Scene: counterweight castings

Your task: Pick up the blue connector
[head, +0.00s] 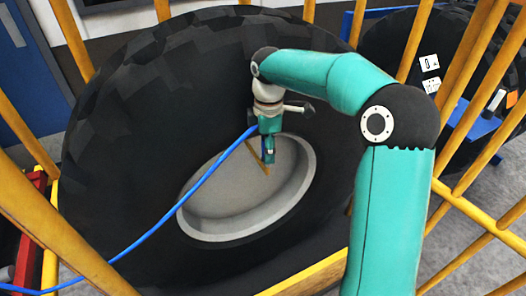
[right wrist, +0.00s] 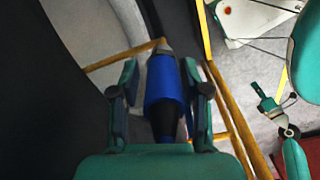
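My right gripper (head: 268,158) hangs in front of the grey rim of a large black tire in the head view. In the right wrist view the blue connector (right wrist: 163,88) lies between the two fingers of this gripper (right wrist: 165,85), lengthwise along them, grey tip pointing away. A blue cable (head: 190,192) runs through the air from the gripper to the lower left of the head view. My left gripper (right wrist: 266,100) seems to show small at the right of the right wrist view; its fingers cannot be made out.
The large tire (head: 115,150) with its grey rim (head: 225,205) fills the middle. Yellow bars (head: 75,40) stand around it at left, right and front. A second tire (head: 400,40) and a blue frame (head: 468,125) are at back right. A blue door (head: 25,70) is at left.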

